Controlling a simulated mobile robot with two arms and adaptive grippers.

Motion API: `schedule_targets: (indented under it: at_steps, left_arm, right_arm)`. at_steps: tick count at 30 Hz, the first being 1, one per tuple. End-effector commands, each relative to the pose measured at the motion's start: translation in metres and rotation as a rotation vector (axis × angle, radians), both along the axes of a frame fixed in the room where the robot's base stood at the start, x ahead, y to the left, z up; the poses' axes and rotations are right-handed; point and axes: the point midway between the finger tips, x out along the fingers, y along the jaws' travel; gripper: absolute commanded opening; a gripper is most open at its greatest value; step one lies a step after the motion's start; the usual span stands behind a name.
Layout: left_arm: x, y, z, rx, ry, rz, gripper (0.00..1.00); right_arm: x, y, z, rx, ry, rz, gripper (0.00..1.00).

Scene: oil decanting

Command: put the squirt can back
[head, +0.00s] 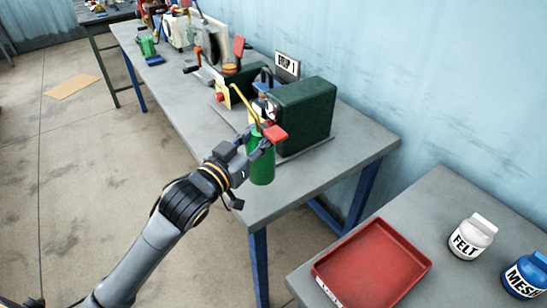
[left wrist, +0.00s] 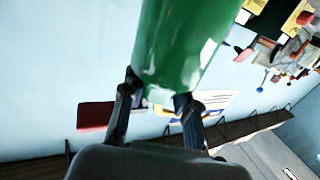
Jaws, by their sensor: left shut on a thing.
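The squirt can (head: 262,168) is green, with a thin yellow spout and a red piece by its top. It is upright in the head view, at the near end of the long grey bench (head: 225,185). My left gripper (head: 257,141) is shut around its upper body. In the left wrist view the green can body (left wrist: 185,45) fills the space between the fingers (left wrist: 155,100). I cannot tell whether the can's base touches the bench. My right gripper is not in view.
A dark green box-shaped unit (head: 305,112) stands just behind the can, with a "DRIP 1" sign (head: 287,64) at the wall. Tools crowd the bench's far end.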

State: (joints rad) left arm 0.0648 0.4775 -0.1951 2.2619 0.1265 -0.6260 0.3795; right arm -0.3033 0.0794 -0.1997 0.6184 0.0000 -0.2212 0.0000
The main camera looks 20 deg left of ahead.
Motion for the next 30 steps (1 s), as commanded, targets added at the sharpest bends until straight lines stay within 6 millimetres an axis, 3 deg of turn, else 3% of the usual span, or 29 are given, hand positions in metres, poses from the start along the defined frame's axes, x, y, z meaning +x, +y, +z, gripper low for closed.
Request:
schedule_targets:
  at_steps: [3,7,14,18,30]
  left_arm:
    - [0.018,-0.007,-0.026,0.0,0.002,0.002,0.0]
    - [0.031,-0.012,-0.042,0.0,0.0,0.001,0.0]
    - [0.042,-0.018,-0.058,-0.001,0.0,0.0,0.0]
    - [0.041,-0.017,-0.08,0.001,0.002,0.0,0.0]
    - [0.041,-0.017,-0.088,0.0,-0.002,-0.001,0.0]
  right_arm:
    - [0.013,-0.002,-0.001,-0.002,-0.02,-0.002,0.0]
    - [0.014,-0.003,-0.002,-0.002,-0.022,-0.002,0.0]
    - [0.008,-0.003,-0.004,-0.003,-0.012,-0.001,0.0]
    - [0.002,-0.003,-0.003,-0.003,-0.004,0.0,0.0]
    - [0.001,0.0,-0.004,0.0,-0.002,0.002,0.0]
